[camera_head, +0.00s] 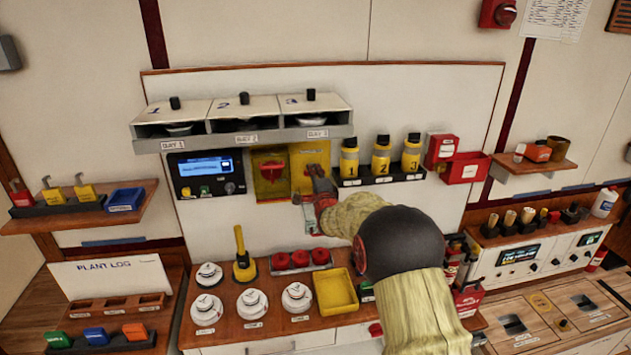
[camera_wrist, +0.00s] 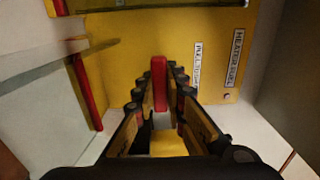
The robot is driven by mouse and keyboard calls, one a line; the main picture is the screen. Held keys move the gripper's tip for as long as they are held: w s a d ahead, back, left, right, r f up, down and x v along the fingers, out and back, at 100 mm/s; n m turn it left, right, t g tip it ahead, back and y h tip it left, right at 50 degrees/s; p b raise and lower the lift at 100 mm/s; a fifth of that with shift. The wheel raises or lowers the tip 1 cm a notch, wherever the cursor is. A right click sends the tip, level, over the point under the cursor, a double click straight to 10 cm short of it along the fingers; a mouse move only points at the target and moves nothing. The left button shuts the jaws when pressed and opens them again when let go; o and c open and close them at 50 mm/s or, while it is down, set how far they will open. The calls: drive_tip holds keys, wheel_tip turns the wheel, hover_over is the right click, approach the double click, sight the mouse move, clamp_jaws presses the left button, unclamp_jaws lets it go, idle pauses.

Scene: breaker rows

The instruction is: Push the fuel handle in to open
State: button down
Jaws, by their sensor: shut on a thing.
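The fuel handle is a red upright bar (camera_wrist: 159,82) in the middle of the wrist view, in front of a yellow panel (camera_wrist: 140,45). One label on the panel reads "HEATER FUEL"; a smaller one seems to read "PULL TO SHUT". My gripper (camera_wrist: 160,92) has a finger on each side of the red bar and is shut on it. In the head view my gripper (camera_head: 318,185) reaches the lower part of the yellow panel (camera_head: 306,160), and my arm hides the handle there. How far the handle stands out from the panel is hard to tell.
A yellow box with a red switch (camera_head: 271,168) is just left of the panel. A shelf with bays (camera_head: 243,128) is above. Several yellow bottles (camera_head: 381,155) stand close on the right. The counter below holds white domes (camera_head: 252,303) and a yellow tray (camera_head: 335,290).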

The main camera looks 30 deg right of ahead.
drive_tip(key=shift+w+d+f, duration=0.1)
drive_tip(key=shift+w+f, duration=0.1)
drive_tip(key=shift+w, duration=0.25)
drive_tip(key=shift+r, duration=0.25)
drive_tip(key=c, duration=2.1)
unclamp_jaws()
drive_tip(key=shift+w+f, duration=0.15)
drive_tip(key=shift+w, duration=0.05)
drive_tip(key=o, duration=0.3)
drive_tip(key=shift+s, duration=0.15)
drive_tip(key=v, duration=1.1)
drive_tip(key=shift+s, duration=0.4)
